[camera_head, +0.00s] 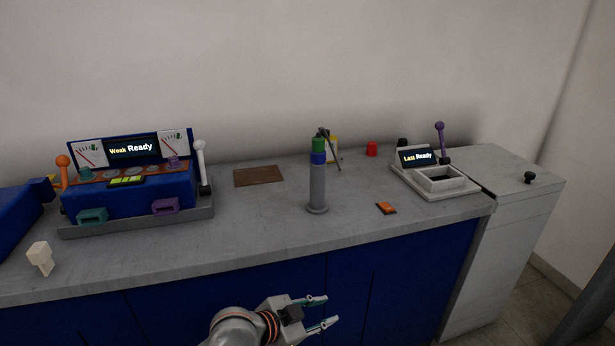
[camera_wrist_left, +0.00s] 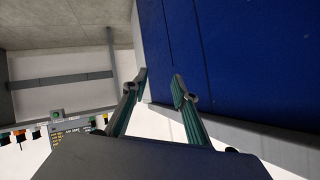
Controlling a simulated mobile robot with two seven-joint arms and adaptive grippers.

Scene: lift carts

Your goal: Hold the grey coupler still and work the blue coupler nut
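The grey coupler (camera_head: 317,189) stands upright on the grey counter, a tall cylinder on a round foot. The blue coupler nut (camera_head: 318,157) is a blue band near its top, below a green part (camera_head: 319,144). My left gripper (camera_head: 331,311) is open and empty, in front of the counter's blue cabinet face and below the coupler, apart from it. In the left wrist view its two fingers (camera_wrist_left: 159,82) are spread with nothing between them, and the blue cabinet front (camera_wrist_left: 240,60) lies beyond. My right gripper shows in neither view.
A blue console (camera_head: 130,203) with dials and levers stands on the counter (camera_head: 250,222) at left. A white device (camera_head: 440,190) with a purple lever is at right. A brown mat (camera_head: 258,176), an orange item (camera_head: 386,208) and a red cup (camera_head: 372,149) lie near the coupler.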

